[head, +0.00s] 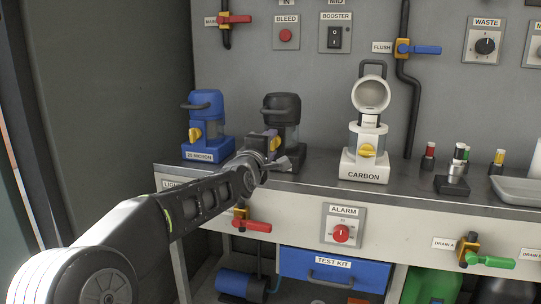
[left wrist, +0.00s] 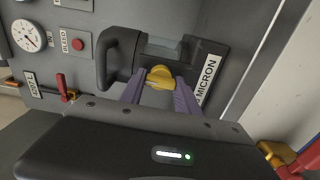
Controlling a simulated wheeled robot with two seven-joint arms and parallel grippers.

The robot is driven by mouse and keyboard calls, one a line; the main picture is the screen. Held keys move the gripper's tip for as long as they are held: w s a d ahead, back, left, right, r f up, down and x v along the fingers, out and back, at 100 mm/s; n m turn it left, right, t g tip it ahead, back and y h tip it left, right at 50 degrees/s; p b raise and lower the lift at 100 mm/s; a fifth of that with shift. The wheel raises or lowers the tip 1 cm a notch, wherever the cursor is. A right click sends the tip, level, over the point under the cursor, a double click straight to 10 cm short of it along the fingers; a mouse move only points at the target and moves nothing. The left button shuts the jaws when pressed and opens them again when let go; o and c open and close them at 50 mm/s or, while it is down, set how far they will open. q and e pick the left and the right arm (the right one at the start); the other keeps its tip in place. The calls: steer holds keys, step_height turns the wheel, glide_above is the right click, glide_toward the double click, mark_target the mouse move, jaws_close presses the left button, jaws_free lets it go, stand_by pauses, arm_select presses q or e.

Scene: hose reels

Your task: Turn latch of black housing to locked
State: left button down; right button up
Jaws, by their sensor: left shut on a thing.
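The black housing (head: 284,105) stands on the bench between a blue housing and a white one. My left gripper (head: 270,142) is in front of it, and my arm and gripper hide its lower front in the head view. In the left wrist view the housing shows its black handle (left wrist: 116,57) and a label reading "MICRON" (left wrist: 207,80). The yellow latch (left wrist: 160,75) is between the purple fingertips of my left gripper (left wrist: 160,84), which is shut on it. The latch's exact angle is hard to tell. My right gripper is not in view.
The blue housing (head: 206,125) is close on the left, and the white CARBON housing (head: 365,173), lid raised, is on the right. Small coloured-top cylinders (head: 429,156) and a grey tray (head: 517,188) are further right. A red-handled valve (head: 250,224) hangs below the bench edge.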

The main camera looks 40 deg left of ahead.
arm_select(q)
steer(key=shift+n, duration=0.3)
steer(key=c, duration=0.9)
jaws_free()
steer(key=shift+o, duration=0.2)
steer(key=shift+s, duration=0.1)
steer(key=v, duration=0.7)
steer(key=shift+s+p, duration=0.3)
steer(key=shift+p, duration=0.1)
steer(key=shift+d, duration=0.1)
